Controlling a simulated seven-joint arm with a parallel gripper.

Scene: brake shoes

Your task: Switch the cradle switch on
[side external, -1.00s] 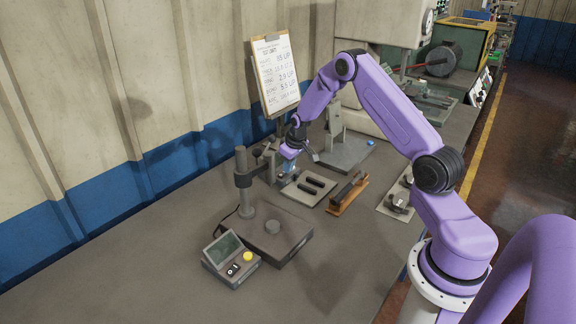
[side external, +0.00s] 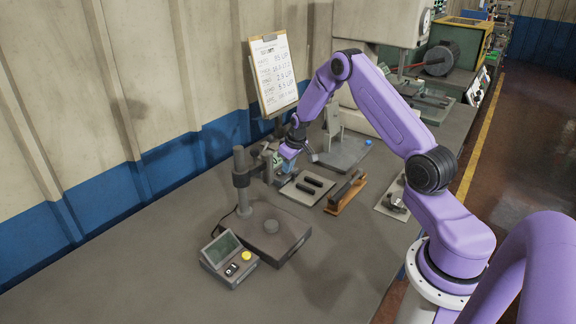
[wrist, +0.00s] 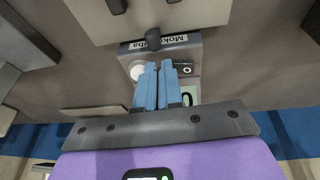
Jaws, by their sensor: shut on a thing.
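My gripper (side external: 282,164) is low at the back of the bench, beside the column stand (side external: 241,180). In the wrist view its two blue fingers (wrist: 158,70) are together in front of a small grey box (wrist: 196,50). What is between them is hidden. The box bears a label, a black knob or lever (wrist: 153,39), a round white button (wrist: 137,70), a small black-and-white switch (wrist: 186,69) and a display (wrist: 190,93), partly covered by the fingers. I cannot tell which control is the cradle switch, nor whether it is on.
A pale plate with two dark bars (side external: 302,188) and a wooden holder (side external: 346,193) lie right of my gripper. A control box with a yellow button (side external: 246,256) stands in front. A clipboard (side external: 273,75) is behind. The front left bench is clear.

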